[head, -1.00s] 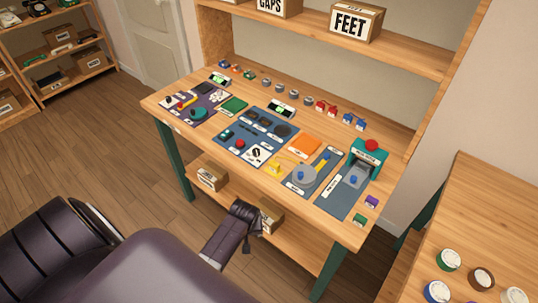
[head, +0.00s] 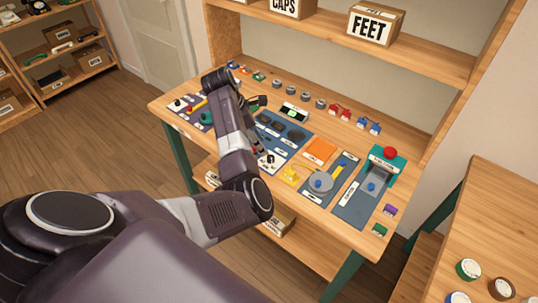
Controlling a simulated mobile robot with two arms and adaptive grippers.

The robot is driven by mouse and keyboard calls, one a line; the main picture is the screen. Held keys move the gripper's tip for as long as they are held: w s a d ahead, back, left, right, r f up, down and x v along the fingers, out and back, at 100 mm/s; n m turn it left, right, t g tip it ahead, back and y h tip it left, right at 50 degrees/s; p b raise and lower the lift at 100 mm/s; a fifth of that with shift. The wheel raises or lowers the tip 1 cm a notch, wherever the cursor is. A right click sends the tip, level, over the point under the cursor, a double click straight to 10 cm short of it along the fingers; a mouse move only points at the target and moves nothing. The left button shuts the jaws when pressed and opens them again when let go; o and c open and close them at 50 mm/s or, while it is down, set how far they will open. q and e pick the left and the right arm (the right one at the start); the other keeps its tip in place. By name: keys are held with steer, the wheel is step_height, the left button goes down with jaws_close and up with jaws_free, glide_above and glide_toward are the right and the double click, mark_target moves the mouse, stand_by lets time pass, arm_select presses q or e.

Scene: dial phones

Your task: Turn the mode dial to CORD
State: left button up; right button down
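The blue work mat (head: 292,139) on the bench carries a small white panel with a black dial (head: 269,160), which seems to be the mode dial. It shows just right of my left forearm. Its labels and pointer direction are too small to read. My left arm reaches over the bench, its wrist above the back left part. My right gripper is out of view.
The wooden bench (head: 408,238) also holds an orange pad (head: 320,151), a grey round disc (head: 320,183), a teal press with a red knob (head: 390,153), and red and blue parts at the back. My forearm hides part of the left mats. A shelf with a FEET box (head: 374,25) stands above.

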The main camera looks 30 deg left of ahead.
mark_target(270, 157)
arm_select(q)
steer(key=p+x, duration=0.1)
steer(key=x, duration=0.6)
steer(key=shift+w+d+f, duration=0.15)
steer(key=shift+d+f, duration=0.05)
steer(key=shift+f, duration=0.05)
jaws_close()
